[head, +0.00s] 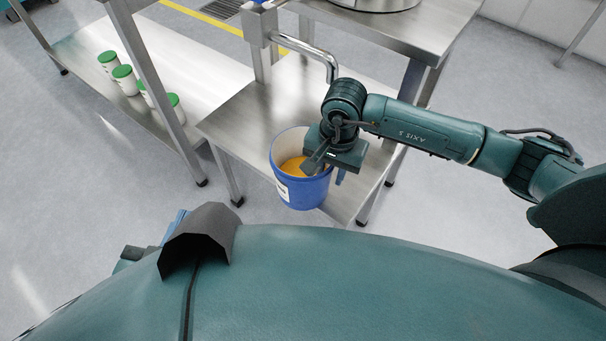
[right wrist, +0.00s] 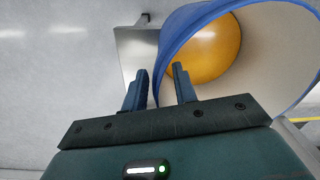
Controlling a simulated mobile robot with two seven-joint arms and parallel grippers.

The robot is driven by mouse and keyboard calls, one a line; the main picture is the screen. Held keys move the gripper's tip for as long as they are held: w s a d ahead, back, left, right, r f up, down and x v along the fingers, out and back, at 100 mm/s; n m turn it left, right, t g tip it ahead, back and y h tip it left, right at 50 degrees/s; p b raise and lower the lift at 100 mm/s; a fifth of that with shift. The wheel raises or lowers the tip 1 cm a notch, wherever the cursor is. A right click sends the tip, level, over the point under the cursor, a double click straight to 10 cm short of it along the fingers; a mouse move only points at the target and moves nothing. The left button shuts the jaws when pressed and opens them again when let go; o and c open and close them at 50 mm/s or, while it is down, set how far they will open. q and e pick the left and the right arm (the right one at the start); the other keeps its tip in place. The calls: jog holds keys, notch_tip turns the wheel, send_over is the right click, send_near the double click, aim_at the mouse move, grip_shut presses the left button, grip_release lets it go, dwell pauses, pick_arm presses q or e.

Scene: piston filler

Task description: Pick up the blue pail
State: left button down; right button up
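The blue pail (head: 305,192) stands upright on the low steel shelf, with orange-yellow contents inside and a white label on its side. My right gripper (head: 328,168) is at the right side of the pail's rim. In the right wrist view its two fingers (right wrist: 160,88) are apart, with the pail's blue rim (right wrist: 172,40) running between them. One finger is over the inside, the other outside; I see no firm clamp on the wall. My left gripper (head: 174,224) shows only partly at the lower left, mostly hidden behind my own body, and looks away from the pail.
The steel shelf (head: 235,122) carries a bent metal spout pipe (head: 325,58) above and behind the pail. Several white tubs with green lids (head: 124,78) stand on a neighbouring bench shelf (head: 205,75) at left. A table leg (head: 408,85) rises close behind my right arm. Open floor lies in front.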

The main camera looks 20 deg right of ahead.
grip_shut()
dwell(1.3)
jog(key=shift+r, duration=0.15)
